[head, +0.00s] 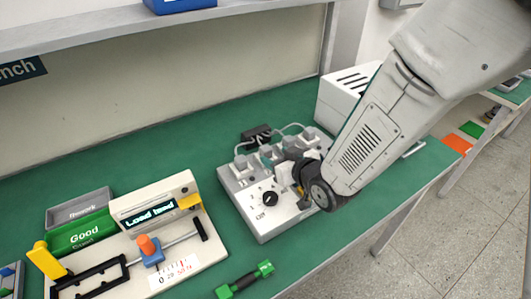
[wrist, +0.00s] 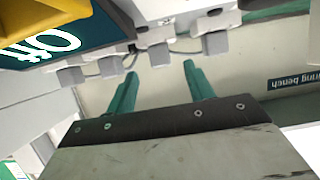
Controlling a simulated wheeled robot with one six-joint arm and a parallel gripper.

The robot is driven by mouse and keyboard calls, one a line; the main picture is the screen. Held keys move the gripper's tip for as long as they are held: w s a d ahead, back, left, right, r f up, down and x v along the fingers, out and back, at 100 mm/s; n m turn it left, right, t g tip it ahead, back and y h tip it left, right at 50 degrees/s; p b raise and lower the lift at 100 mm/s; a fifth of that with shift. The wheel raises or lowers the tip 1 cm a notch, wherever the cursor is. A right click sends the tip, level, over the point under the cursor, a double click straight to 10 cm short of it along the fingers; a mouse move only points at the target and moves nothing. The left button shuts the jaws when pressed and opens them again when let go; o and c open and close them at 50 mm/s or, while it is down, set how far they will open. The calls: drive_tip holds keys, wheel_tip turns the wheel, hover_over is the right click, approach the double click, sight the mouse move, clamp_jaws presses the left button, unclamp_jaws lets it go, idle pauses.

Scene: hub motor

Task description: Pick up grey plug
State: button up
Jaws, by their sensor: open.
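Several grey plugs stand in a row along the back of a light grey control box (head: 262,210); one grey plug (head: 241,163) is at its left end and another grey plug (head: 308,133) at its right end. The frames do not tell which one is meant. My gripper (wrist: 160,70) is open and empty, with two teal fingers. In the wrist view one grey plug (wrist: 158,53) shows between and beyond the fingertips, apart from them. Others show to either side.
Grey cables run from the plugs to a black block (head: 257,133) behind. A white slotted case (head: 346,97) stands behind right. A test fixture (head: 150,215) with a display is at left, and a green dumbbell-shaped part (head: 245,280) lies in front. A teal "Off" label (wrist: 45,45) shows close by.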

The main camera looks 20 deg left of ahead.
sight(267, 149)
drive_tip(key=x, duration=0.4)
drive_tip(key=shift+w+a+r, duration=0.2)
drive_tip(key=shift+w+a, duration=0.05)
drive_tip(key=shift+a, duration=0.15)
drive_tip(key=c, duration=1.1)
drive_tip(key=shift+r, duration=0.15)
